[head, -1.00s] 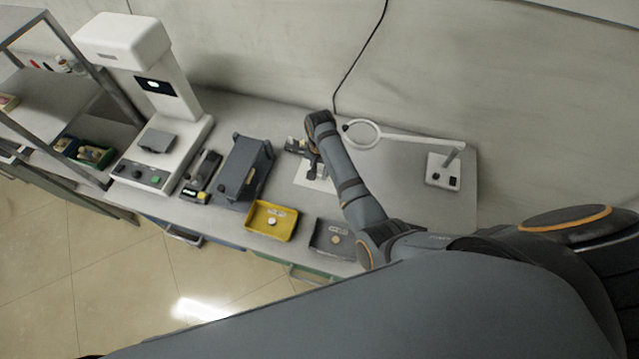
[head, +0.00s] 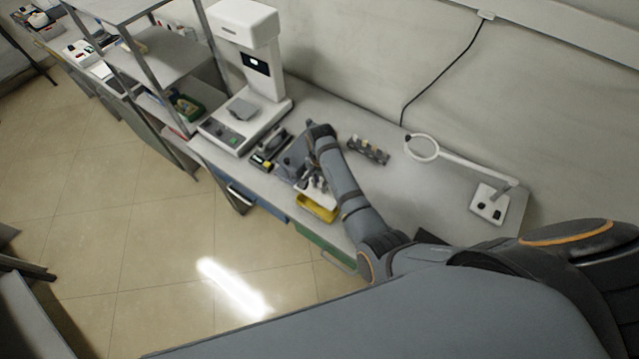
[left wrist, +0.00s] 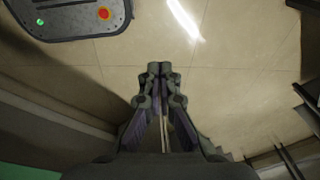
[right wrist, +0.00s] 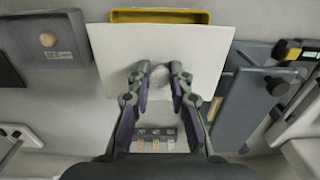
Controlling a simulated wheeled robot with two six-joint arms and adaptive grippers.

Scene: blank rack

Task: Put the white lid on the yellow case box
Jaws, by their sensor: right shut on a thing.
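The flat white lid (head: 318,196) is in my right gripper (head: 316,178), which is shut on it. In the right wrist view the lid (right wrist: 112,50) spreads wide beyond the fingertips (right wrist: 158,72). The yellow case box (head: 316,209) is under the lid, near the table's front edge. Only its front part shows in the head view, and one yellow edge (right wrist: 160,16) shows past the lid in the right wrist view. I cannot tell whether lid and box touch. My left gripper (left wrist: 160,68) is shut and empty above the floor; it is outside the head view.
A dark grey case (right wrist: 240,105) stands close beside the lid. A grey tray (right wrist: 48,52) with a round piece lies on the other side. A small rack of parts (head: 368,150), a ring lamp (head: 422,148) and a white instrument (head: 250,95) stand on the table.

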